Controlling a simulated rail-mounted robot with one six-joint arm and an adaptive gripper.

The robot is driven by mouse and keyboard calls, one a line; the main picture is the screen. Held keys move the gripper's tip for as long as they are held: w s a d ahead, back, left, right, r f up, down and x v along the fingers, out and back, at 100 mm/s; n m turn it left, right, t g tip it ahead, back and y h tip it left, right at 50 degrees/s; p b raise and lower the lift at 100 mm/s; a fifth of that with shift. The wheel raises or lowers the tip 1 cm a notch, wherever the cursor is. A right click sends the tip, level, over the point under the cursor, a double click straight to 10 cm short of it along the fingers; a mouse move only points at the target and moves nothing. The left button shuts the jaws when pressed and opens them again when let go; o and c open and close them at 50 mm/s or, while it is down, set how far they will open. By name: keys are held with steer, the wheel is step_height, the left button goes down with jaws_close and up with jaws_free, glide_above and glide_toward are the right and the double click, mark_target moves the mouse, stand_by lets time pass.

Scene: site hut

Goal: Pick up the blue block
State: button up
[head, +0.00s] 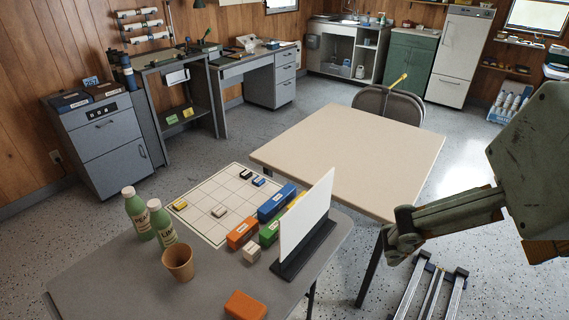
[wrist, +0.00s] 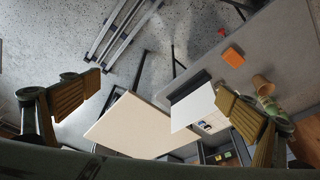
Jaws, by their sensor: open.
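A blue block (head: 276,203) with a white label lies on the grey table (head: 110,270), at the edge of a white gridded sheet (head: 198,200). A smaller blue block (head: 259,182) lies on that sheet. The larger one is left of and behind an upright white panel (head: 306,222); I cannot make it out in the wrist view, where the panel (wrist: 196,106) shows. My gripper (head: 405,240) is well to the right of the blocks, beyond the table's right edge. In the wrist view my gripper (wrist: 158,88) has its fingers wide apart with nothing between them.
Orange (head: 242,232), green (head: 269,233) and yellow blocks crowd beside the blue block. Another orange block (head: 245,305) lies at the front. A paper cup (head: 178,263) and two green bottles (head: 138,213) stand left. A beige table (head: 350,155) is behind, a metal rack (head: 430,290) on the floor right.

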steer(key=c, duration=2.6)
steer(key=shift+o, duration=0.2)
